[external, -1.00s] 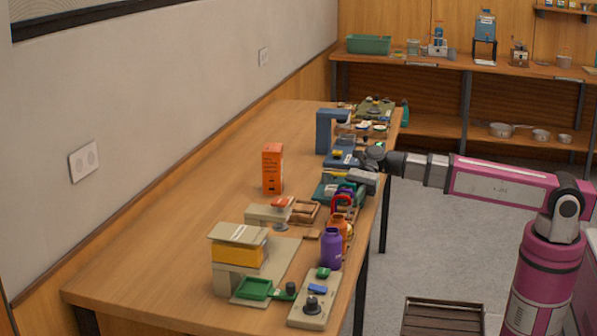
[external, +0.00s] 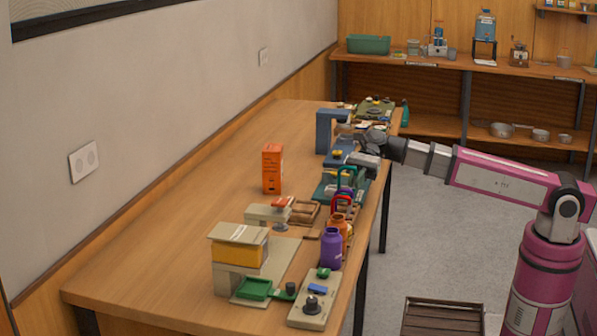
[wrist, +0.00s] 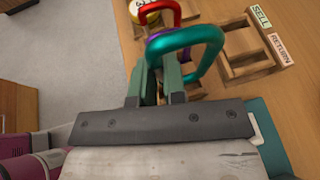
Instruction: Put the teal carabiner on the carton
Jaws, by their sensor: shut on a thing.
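The teal carabiner (wrist: 205,34) is between the fingers of my gripper (wrist: 157,65) in the wrist view, its loop reaching past the fingertips. My gripper is shut on it. In the external view my gripper (external: 357,172) is above the table's right edge, and the carabiner is small and partly hidden there. A red carabiner (wrist: 174,8) and a purple one (wrist: 153,46) are just beyond and below it. The orange carton (external: 272,169) stands upright on the table, left of my gripper; it is not in the wrist view.
A wooden tray (wrist: 228,66) with SELL and RETURN labels is beside the carabiners. Orange and purple bottles (external: 331,249) stand near the table's right edge. A blue stand (external: 325,133) is behind my gripper. The table left of the carton is clear.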

